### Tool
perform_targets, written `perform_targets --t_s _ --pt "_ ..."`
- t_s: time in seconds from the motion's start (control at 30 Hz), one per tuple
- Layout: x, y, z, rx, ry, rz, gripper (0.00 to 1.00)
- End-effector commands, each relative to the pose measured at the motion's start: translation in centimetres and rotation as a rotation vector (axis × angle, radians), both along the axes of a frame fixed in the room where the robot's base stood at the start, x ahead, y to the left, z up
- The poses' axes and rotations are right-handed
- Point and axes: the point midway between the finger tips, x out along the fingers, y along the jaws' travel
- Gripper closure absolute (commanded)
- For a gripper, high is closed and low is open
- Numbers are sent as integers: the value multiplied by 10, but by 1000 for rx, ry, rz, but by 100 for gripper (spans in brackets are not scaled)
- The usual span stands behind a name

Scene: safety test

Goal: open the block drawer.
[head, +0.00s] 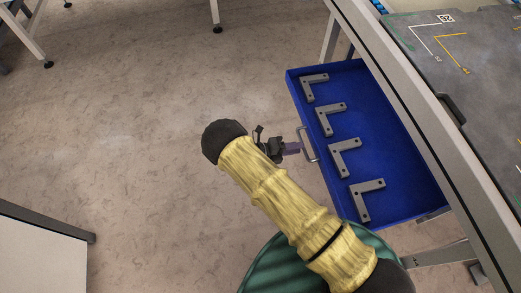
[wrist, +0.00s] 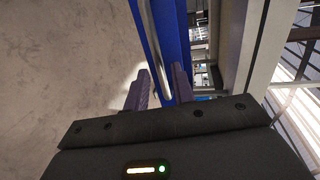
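A blue drawer (head: 385,130) stands pulled out from under the workbench, its inside open to view. Several grey L-shaped metal pieces (head: 345,156) lie in a row in it. A pale metal handle (head: 308,145) is on its left-hand front; the wrist view shows the handle bar (wrist: 153,48) along the blue front. My gripper (head: 291,148) is at the handle. In the wrist view, my gripper's purple fingers (wrist: 161,88) stand apart, with the near end of the bar showing between them. I cannot tell whether either finger touches the bar.
A white table (head: 40,250) is at the lower left. Table legs (head: 215,12) show at the top. The floor (head: 130,120) left of the drawer is clear.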

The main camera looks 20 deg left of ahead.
Motion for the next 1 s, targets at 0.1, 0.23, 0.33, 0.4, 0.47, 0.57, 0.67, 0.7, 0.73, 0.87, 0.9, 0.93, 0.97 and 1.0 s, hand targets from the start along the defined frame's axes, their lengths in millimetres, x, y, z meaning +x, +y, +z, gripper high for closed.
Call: perform_targets --t_s 0.1,0.23,0.33,0.4,0.47,0.57,0.67,0.7,0.73,0.87,0.9,0.93,0.97,1.0 --pt "-15 20 7 3 0 3 75" --pt "-31 40 12 3 1 3 75" --pt "-43 55 16 4 0 3 75" --pt "-52 66 19 3 1 3 75" --pt "-59 75 21 3 0 4 75" --pt "-70 89 24 4 0 2 75" --pt "-78 99 26 2 0 2 75" --pt "-80 102 27 1 0 1 75" --pt "-81 103 27 1 0 1 75" --pt "-83 106 28 1 1 0 75" --pt "-83 106 28 1 1 0 75" --pt "-83 106 28 1 1 0 75" --pt "-83 106 28 1 1 0 75" --pt "-83 106 28 1 1 0 75"
